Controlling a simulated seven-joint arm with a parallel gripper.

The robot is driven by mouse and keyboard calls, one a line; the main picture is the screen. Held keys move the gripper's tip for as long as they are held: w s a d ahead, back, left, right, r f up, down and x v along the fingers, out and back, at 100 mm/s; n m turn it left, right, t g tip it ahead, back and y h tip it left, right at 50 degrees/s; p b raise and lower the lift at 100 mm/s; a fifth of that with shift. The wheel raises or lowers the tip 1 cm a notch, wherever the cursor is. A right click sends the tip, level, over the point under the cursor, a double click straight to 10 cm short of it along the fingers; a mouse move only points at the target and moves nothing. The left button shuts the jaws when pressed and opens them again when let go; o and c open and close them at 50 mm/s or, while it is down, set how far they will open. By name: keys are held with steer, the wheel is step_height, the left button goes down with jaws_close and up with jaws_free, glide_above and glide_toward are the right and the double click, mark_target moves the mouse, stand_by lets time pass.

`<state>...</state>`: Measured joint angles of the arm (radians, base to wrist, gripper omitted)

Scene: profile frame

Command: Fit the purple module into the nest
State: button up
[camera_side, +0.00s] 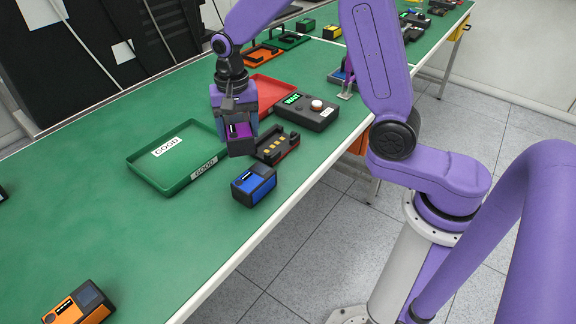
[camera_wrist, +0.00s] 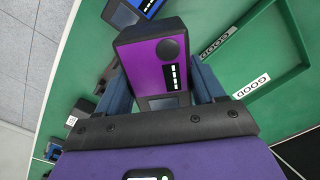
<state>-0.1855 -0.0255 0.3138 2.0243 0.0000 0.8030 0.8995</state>
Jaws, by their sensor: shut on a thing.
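The purple module (camera_side: 240,138) has a dark body and a purple face. My gripper (camera_side: 234,118) is shut on it and holds it above the table. In the wrist view the purple module (camera_wrist: 146,60) sits between the two fingers, its face with a round dark knob and a row of white marks showing. The nest (camera_side: 277,147) is a dark open holder with several gold contacts, just right of the held module in the side view. No module sits in it. In the wrist view the nest is mostly hidden behind the held module.
A blue module (camera_side: 254,185) stands in front of the nest. A green tray (camera_side: 148,178) marked GOOD lies to the left, empty. A red tray (camera_side: 279,91) and a dark box reading WAIT (camera_side: 307,112) are behind. An orange module (camera_side: 78,304) is at the near left.

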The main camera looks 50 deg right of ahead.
steer(key=s+d+n, duration=0.3)
steer(key=d+n, duration=0.5)
steer(key=d, duration=0.1)
steer(key=shift+d+f, duration=0.15)
steer(key=shift+s+f, duration=0.1)
steer(key=shift+s, duration=0.05)
steer(key=s+f, duration=0.3)
steer(key=f, duration=0.1)
steer(key=shift+s+f, duration=0.3)
steer(key=shift+s, duration=0.05)
steer(key=w+d+r+n, duration=0.3)
steer(key=w+r+n, duration=0.2)
steer(key=n, duration=1.3)
steer(key=shift+w+r, duration=0.2)
steer(key=shift+w, duration=0.7)
